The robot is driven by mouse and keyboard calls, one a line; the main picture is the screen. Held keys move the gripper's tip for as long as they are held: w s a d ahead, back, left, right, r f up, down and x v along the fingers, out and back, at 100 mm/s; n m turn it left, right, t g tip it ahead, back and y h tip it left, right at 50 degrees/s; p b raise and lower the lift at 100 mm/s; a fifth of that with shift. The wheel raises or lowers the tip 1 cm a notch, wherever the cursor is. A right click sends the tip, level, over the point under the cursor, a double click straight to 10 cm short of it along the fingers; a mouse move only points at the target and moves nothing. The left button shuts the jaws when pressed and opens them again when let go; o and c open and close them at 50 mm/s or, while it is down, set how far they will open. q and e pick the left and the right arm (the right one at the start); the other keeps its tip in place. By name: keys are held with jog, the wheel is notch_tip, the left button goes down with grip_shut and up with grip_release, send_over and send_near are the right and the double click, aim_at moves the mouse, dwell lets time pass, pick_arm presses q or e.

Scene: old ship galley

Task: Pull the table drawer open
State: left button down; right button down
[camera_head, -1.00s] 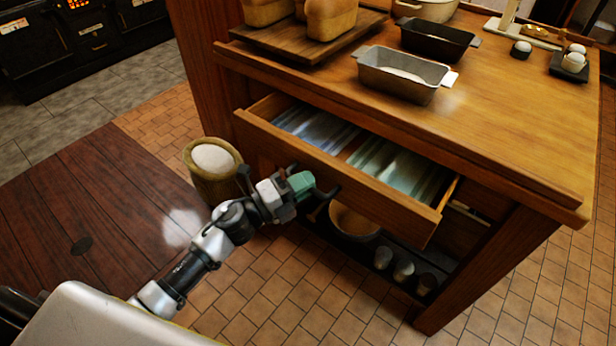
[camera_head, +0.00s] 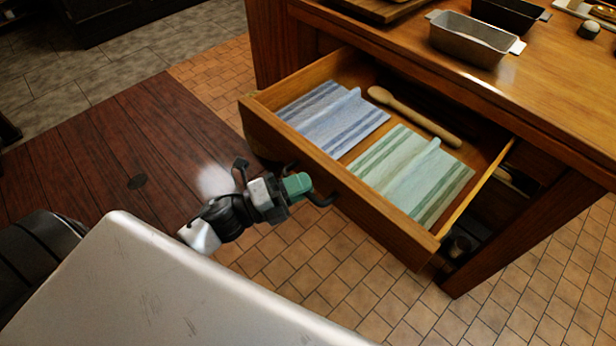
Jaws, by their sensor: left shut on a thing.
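The wooden table drawer (camera_head: 345,195) stands well out from the table (camera_head: 560,95). Inside it lie a blue striped cloth (camera_head: 332,116), a green striped cloth (camera_head: 415,175) and a wooden spoon (camera_head: 415,115). My left gripper (camera_head: 312,192) is at the drawer's front, shut on the dark drawer handle (camera_head: 322,200). Much of the handle is hidden by the gripper. My right gripper is not in view.
On the tabletop stand a metal loaf tin (camera_head: 470,40), a dark tin (camera_head: 508,14) and part of a wooden board (camera_head: 375,8). Below the drawer, a cup (camera_head: 459,246) shows on the shelf. The tiled floor (camera_head: 345,265) before the drawer is clear.

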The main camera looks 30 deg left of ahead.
pick_arm(q)
jog(key=shift+s+a, duration=0.15)
jog(key=shift+s, duration=0.25)
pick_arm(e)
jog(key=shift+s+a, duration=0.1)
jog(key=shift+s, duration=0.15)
pick_arm(q)
jog(key=c, duration=1.1)
grip_release()
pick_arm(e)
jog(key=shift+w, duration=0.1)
pick_arm(q)
jog(key=b+v, duration=0.1)
jog(key=v, duration=0.9)
jog(key=shift+s+a+f, duration=0.1)
jog(key=shift+s+a, duration=0.15)
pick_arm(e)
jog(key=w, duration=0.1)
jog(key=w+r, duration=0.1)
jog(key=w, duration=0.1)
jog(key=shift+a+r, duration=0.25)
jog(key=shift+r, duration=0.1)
